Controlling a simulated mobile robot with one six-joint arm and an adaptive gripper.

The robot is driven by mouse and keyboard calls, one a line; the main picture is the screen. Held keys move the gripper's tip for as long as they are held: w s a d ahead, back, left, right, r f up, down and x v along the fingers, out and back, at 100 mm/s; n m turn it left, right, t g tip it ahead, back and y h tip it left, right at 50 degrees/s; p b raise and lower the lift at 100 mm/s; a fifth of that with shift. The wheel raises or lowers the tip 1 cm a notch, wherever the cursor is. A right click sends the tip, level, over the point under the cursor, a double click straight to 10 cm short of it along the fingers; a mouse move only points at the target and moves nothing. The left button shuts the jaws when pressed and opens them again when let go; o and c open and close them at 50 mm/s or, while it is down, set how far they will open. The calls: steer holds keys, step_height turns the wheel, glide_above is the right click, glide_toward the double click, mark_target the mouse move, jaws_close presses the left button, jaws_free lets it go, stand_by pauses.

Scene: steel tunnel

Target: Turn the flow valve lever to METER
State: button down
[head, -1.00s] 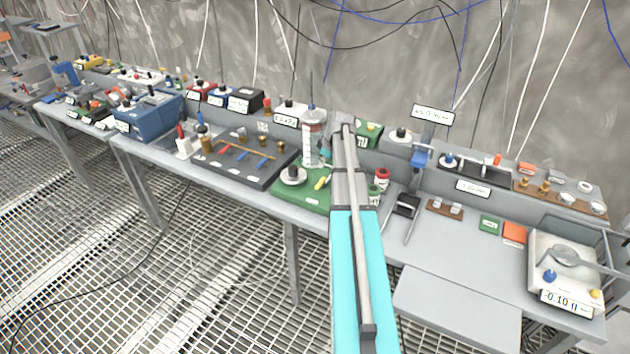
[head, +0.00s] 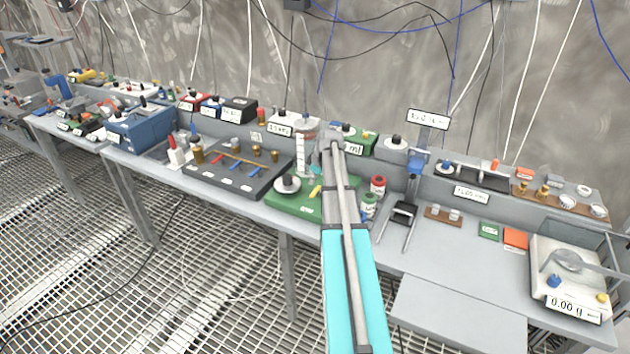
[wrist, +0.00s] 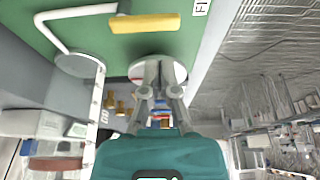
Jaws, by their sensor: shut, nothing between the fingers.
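A green board (head: 285,203) stands on the bench left of my arm in the head view. In the wrist view the yellow lever (wrist: 145,23) lies crosswise on the green surface (wrist: 100,30), near a label (wrist: 201,7) too cut off to read fully. A white disc (wrist: 177,69) shows behind the fingers. My gripper (wrist: 159,68) is shut and empty, over the disc and apart from the lever in the picture. In the head view my arm hides the gripper. No METER mark is readable.
A clear graduated tube (head: 300,155) rises at the back of the green board. Two jars (head: 378,187) stand to its right and a dark tray (head: 240,175) to its left. A balance (head: 570,275) sits at the far right. Bench between is partly clear.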

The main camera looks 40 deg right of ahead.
mark_target(315, 195)
steer(key=shift+b+x, duration=2.1)
steer(key=shift+x, duration=0.45)
steer(key=shift+d, duration=0.1)
steer(key=shift+a, duration=0.35)
